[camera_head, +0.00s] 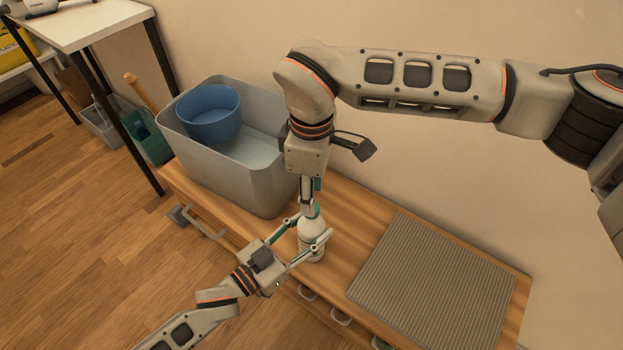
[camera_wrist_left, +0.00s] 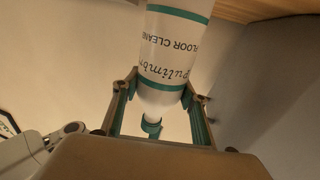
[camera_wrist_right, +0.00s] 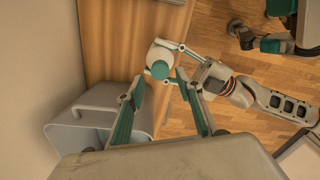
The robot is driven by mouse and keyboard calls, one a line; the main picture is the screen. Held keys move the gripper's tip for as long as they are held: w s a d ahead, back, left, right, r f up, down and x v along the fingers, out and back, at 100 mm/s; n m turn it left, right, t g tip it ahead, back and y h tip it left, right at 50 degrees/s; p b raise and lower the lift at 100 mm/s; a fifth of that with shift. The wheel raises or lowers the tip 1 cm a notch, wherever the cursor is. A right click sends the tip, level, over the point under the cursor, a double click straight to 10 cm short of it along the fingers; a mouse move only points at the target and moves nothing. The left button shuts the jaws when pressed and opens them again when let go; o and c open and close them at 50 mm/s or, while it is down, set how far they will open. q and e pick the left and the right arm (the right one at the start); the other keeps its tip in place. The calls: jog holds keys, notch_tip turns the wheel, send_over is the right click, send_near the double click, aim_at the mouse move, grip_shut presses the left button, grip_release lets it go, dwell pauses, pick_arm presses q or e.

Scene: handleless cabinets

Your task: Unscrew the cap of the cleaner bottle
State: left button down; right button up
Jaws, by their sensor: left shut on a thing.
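The white floor cleaner bottle (camera_head: 311,244) stands upright on the wooden counter. It also shows in the left wrist view (camera_wrist_left: 176,50), with teal bands and lettering. My left gripper (camera_head: 310,230) is shut around the bottle's upper body, one finger on each side. The teal cap (camera_wrist_right: 160,70) faces up in the right wrist view. My right gripper (camera_wrist_right: 158,84) points down from above the bottle. Its fingers are apart, with the cap showing between and just past the tips. In the head view the right gripper partly hides the cap.
A grey ribbed mat (camera_head: 435,283) lies to the right. Some bare counter (camera_head: 345,225) lies between bottle and mat. The wall is behind.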

aim_at(309, 230)
jog(key=shift+f, duration=1.9)
